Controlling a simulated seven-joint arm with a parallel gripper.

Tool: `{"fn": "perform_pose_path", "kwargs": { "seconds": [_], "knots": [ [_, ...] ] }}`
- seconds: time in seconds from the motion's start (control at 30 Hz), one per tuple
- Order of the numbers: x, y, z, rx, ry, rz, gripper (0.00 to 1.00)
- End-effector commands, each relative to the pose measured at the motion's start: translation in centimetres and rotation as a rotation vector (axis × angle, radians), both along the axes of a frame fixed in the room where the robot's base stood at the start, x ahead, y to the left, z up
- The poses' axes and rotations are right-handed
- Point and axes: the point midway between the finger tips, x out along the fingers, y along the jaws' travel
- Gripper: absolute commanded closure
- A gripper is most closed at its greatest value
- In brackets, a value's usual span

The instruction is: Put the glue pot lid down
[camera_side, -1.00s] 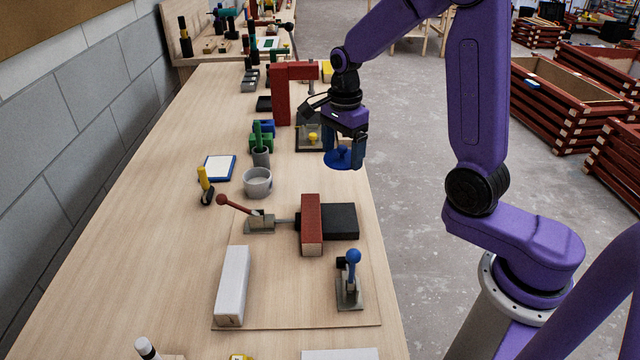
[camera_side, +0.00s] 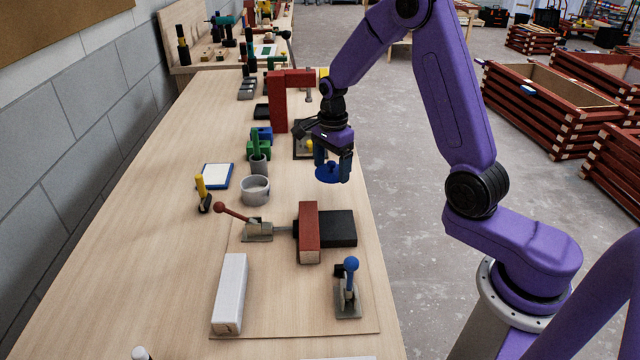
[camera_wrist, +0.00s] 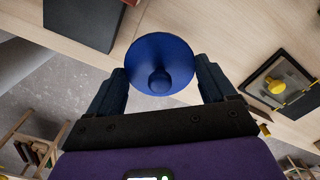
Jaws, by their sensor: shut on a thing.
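The glue pot lid (camera_side: 328,176) is a blue disc with a round knob on top. My gripper (camera_side: 332,164) is shut on the lid and holds it level, above the bench's right edge. In the wrist view the lid (camera_wrist: 176,50) sits between the two dark blue fingers (camera_wrist: 160,84), knob facing the camera. Exactly where the fingers touch it is hard to see. An open grey pot (camera_side: 255,191) stands on the bench to the left of the lid, apart from it.
A red clamp block (camera_side: 309,235) and black block (camera_side: 340,229) lie nearer the camera. A red upright frame (camera_side: 278,102) and a dark tray with a yellow knob (camera_wrist: 280,82) stand behind. Green and blue pieces (camera_side: 259,140) stand behind the pot.

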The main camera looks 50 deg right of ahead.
Motion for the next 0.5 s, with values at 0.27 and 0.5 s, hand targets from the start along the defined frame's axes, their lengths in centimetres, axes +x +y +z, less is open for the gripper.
{"fn": "perform_pose_path", "kwargs": {
  "seconds": [0.27, 0.5],
  "knots": [
    [2.9, -0.3, -3.7, 0.000, 0.003, -0.001, 0.45],
    [3.8, -0.4, -4.8, 0.000, 0.002, -0.001, 0.45]
  ]
}}
